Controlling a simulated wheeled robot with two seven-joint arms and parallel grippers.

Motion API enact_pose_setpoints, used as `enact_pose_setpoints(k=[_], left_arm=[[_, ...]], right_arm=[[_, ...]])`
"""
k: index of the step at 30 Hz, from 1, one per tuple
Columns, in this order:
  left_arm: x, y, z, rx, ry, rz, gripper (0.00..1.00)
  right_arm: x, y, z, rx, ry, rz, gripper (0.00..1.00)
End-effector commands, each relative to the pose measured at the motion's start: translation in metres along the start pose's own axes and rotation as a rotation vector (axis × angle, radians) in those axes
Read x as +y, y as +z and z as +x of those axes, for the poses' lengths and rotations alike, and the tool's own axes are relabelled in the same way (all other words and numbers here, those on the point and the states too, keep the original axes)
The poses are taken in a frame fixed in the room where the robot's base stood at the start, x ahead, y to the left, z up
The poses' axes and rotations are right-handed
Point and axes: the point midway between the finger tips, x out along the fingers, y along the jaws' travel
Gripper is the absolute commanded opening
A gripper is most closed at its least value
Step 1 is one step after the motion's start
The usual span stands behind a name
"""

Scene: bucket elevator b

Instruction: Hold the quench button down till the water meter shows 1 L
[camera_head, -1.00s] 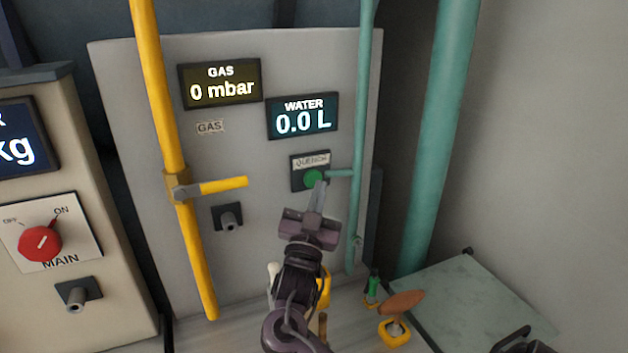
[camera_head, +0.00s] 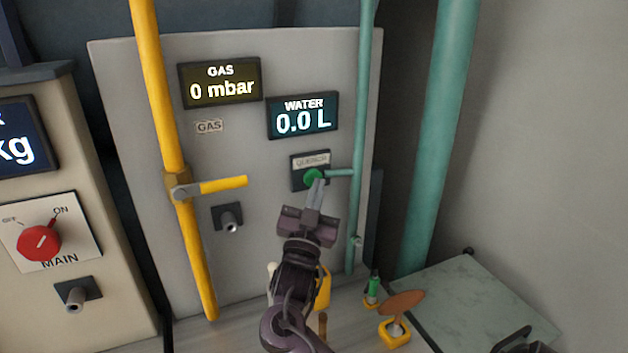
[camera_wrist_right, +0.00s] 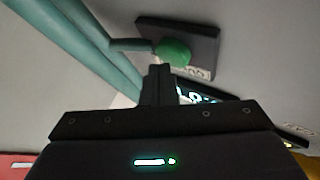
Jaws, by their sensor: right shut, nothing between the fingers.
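The green quench button (camera_head: 312,177) sits on a dark plate (camera_head: 298,182) under a QUENCH label, on the grey panel. It also shows in the right wrist view (camera_wrist_right: 173,53), just beyond the fingertips. My right gripper (camera_head: 316,184) is shut and empty, its tips at the lower edge of the button in the head view; whether they touch it I cannot tell. The water meter (camera_head: 303,117) above the button reads 0.0 L. My left gripper is not in view.
A yellow gas pipe (camera_head: 160,110) with a yellow lever (camera_head: 222,185) stands left of the button. A thin green pipe (camera_head: 358,140) runs close on its right. The gas meter (camera_head: 220,82) reads 0 mbar.

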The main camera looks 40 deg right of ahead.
Motion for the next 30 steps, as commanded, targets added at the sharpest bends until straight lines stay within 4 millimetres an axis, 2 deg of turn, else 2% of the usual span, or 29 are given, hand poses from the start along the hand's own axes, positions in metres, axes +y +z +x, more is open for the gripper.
enact_pose_setpoints(k=[30], left_arm=[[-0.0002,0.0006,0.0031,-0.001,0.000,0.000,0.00]], right_arm=[[-0.0045,0.0047,0.0065,0.000,0.001,0.000,0.00]])
